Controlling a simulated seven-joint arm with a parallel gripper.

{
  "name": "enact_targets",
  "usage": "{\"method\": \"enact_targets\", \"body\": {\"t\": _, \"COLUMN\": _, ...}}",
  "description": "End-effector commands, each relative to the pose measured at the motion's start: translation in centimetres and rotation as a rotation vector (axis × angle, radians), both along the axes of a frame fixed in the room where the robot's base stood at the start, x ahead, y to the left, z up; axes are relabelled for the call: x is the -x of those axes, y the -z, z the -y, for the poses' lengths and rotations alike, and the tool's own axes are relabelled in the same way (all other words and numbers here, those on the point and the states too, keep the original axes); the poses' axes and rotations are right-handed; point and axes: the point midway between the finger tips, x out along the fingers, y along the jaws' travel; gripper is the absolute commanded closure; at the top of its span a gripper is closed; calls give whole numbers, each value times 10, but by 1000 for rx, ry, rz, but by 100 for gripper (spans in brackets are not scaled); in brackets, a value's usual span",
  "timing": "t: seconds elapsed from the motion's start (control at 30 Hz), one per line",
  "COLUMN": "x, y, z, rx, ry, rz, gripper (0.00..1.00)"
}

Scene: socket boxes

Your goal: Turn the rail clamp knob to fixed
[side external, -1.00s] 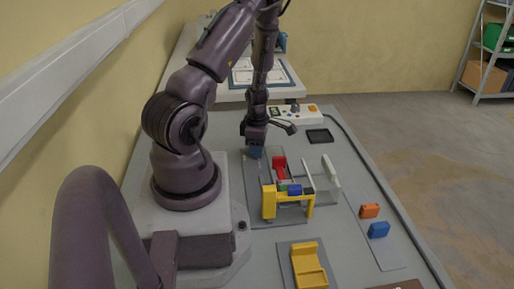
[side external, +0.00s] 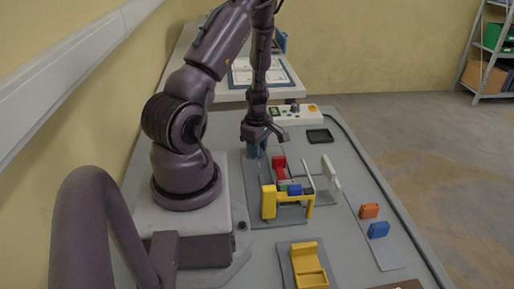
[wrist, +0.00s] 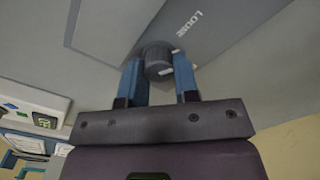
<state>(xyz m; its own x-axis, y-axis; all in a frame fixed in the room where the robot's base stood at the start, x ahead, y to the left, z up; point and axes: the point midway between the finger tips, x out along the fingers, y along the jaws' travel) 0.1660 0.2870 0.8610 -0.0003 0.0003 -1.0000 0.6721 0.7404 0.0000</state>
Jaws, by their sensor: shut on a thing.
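The rail clamp knob (wrist: 157,55) is a dark round knob in the wrist view, standing on a grey plate (wrist: 215,30) marked LOOSE. A small white mark shows on its lower right edge, and another white tick sits just right of it, on the side of the word. No "fixed" label is readable. My gripper (wrist: 157,66) has its two blue fingers on either side of the knob, shut on it. In the side view my gripper (side external: 256,148) points down at the far left end of the fixture plate; its fingers hide the knob there.
A yellow frame (side external: 269,203) with red, green and blue parts stands just in front of my gripper. A white upright piece (side external: 331,171) is to its right. A control box (side external: 308,114) lies behind. Orange (side external: 369,211) and blue (side external: 379,230) blocks sit at right.

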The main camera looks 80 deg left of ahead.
Motion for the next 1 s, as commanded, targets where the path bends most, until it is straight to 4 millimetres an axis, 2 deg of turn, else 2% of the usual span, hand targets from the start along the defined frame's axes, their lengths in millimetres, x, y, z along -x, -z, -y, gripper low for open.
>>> {"method": "enact_targets", "body": {"t": 1.0, "x": -2, "y": -1, "z": -1, "rx": 0, "ry": 921, "rz": 1, "gripper": 95}}
